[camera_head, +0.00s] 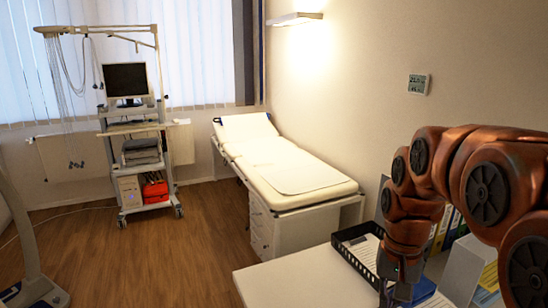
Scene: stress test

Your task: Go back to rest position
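My orange-brown arm reaches in from the right edge and bends downward over the white desk. My gripper (392,292) hangs at the lower end of the arm, at the bottom edge of the picture. It is dark and mostly cut off by the frame, so its fingertips do not show clearly. I cannot tell whether it is open or shut, or whether it holds anything. It is in front of the black document tray (350,232), near that tray's right side.
The white desk (300,275) has binders (444,228) on its right, partly behind my arm. An examination bed (290,170) stands along the wall. A wheeled medical cart (130,130) with a monitor stands at the back left. The wooden floor (160,255) between is clear.

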